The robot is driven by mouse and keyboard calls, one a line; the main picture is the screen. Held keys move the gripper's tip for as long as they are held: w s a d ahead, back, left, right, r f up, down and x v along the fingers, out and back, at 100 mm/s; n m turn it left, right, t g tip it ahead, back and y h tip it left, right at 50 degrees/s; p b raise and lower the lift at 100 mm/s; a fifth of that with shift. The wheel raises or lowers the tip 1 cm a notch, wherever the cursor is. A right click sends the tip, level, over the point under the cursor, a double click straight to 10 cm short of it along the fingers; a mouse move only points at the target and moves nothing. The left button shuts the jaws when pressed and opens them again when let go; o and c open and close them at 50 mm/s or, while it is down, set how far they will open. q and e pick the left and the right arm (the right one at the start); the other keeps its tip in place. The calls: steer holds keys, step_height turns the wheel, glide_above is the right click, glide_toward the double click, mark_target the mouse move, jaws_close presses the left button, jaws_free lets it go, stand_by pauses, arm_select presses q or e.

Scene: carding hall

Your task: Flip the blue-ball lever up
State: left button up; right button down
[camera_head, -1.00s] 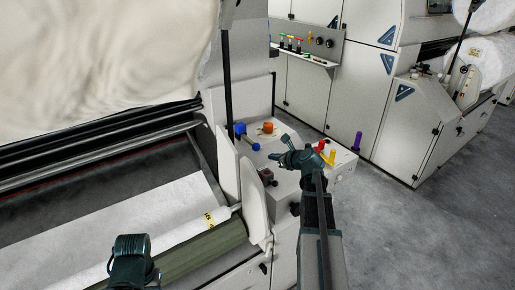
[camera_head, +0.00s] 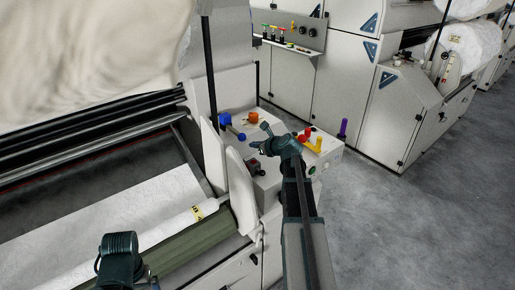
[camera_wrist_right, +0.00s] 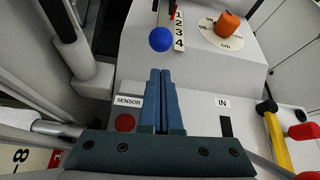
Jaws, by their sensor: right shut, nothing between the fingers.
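The blue ball (camera_wrist_right: 160,39) shows at the top of the right wrist view, on the near end of a thin stem beside a scale marked 1 to 4. In the head view my right gripper (camera_head: 252,150) is over the panel. My left arm's dark end (camera_head: 118,257) is at lower left; its fingers are not clear.
An orange knob (camera_wrist_right: 228,23) sits right of the ball. Yellow (camera_head: 316,147) and red (camera_head: 307,132) handles and a purple one (camera_head: 343,128) stand right of my gripper. A dark red control (camera_head: 253,164) is close to it. Open grey floor (camera_head: 400,220) lies to the right.

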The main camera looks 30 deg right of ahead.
steer(key=b+x, duration=0.2)
steer(key=x, duration=0.4)
steer(key=shift+w+f, duration=0.15)
steer(key=shift+w, duration=0.1)
